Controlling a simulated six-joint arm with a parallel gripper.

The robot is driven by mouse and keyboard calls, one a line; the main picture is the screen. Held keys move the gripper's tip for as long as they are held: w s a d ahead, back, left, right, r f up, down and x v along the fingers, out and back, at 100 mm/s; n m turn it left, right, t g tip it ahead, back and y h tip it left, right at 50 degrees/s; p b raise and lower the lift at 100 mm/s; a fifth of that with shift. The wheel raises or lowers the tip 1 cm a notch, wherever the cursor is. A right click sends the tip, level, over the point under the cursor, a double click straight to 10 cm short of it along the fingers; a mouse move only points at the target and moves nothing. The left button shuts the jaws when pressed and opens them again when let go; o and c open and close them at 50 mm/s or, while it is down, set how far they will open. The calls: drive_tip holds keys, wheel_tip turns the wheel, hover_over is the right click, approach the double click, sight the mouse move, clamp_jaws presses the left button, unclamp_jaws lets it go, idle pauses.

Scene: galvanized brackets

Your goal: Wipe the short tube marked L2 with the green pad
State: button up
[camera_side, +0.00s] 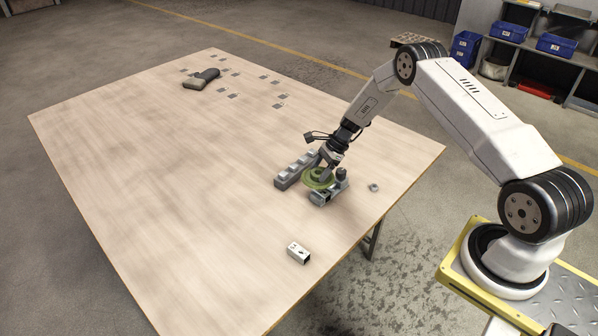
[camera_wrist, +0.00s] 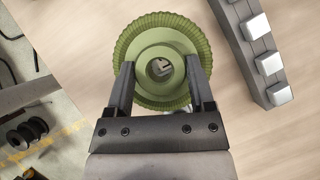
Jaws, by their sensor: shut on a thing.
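My gripper (camera_side: 325,166) is shut on the green pad (camera_side: 316,179). In the wrist view the fingers (camera_wrist: 159,72) grip the raised hub of this round, ridge-edged pad (camera_wrist: 140,42), which has a hole through its middle. The pad is at a small grey fixture (camera_side: 319,200) on the table; the side view does not settle whether it touches anything there. What lies under the pad is mostly hidden. A short silver tube with holes (camera_side: 299,253) lies apart near the table's front edge. No L2 mark is legible in either view.
A grey rail with pale blocks (camera_side: 290,175) stands just left of the pad; it also shows in the wrist view (camera_wrist: 252,50). A small ring (camera_side: 373,187) lies to the right. A dark object (camera_side: 202,78) and several small plates lie far back. The table's left and middle are clear.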

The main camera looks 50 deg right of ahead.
drive_tip(key=shift+s+f, duration=0.1)
drive_tip(key=shift+f, duration=2.15)
drive_tip(key=shift+s+a, duration=0.1)
drive_tip(key=shift+s, duration=2.65)
drive_tip(key=shift+w, duration=2.75)
drive_tip(key=shift+w+r, duration=0.15)
drive_tip(key=shift+r, duration=3.95)
